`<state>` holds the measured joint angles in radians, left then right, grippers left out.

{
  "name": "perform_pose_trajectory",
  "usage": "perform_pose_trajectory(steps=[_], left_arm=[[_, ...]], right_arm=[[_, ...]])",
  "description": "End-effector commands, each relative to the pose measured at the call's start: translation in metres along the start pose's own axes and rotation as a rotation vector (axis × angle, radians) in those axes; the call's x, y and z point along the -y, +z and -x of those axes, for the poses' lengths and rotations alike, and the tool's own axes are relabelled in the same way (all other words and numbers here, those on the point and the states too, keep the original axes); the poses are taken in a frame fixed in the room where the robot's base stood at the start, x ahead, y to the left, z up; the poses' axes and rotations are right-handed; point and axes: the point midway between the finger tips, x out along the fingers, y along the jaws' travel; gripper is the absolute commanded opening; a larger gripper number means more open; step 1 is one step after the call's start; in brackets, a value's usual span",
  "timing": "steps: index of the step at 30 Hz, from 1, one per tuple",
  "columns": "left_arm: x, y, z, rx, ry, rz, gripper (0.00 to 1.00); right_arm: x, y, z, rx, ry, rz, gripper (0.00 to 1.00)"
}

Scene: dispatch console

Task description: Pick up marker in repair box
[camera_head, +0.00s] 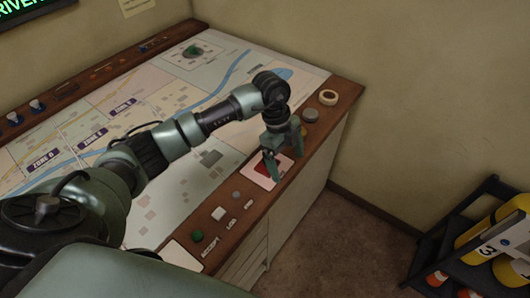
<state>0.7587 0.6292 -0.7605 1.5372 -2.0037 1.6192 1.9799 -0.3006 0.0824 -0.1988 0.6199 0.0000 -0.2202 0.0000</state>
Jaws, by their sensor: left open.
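My left gripper (285,166) is open, fingers pointing down, over the right front part of the map console (180,185). Below and beside its fingers is a white square with a red patch (262,168), partly hidden by the fingers; I cannot tell whether this is the repair box. I cannot make out a marker in this view. Nothing shows between the fingers. My right gripper is not in view.
On the console's wooden edge are a beige ring (328,97), a grey round piece (310,115), a grey button (219,213) and a green button (197,236). A black rack (470,245) with yellow cylinders (508,238) stands at right. Carpet (335,240) between is clear.

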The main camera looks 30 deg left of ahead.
Motion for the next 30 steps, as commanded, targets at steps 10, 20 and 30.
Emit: perform_pose_trajectory(steps=[10, 20, 30], left_arm=[[-0.006, 0.059, 0.023, 0.258, 0.029, 0.145, 0.89], [-0.008, 0.071, -0.018, 0.254, 0.031, 0.144, 0.89], [-0.007, 0.077, -0.038, 0.254, 0.026, 0.141, 0.89]], right_arm=[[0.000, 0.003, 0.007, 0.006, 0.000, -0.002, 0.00], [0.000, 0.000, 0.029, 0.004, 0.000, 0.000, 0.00], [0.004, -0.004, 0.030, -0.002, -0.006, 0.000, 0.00]])
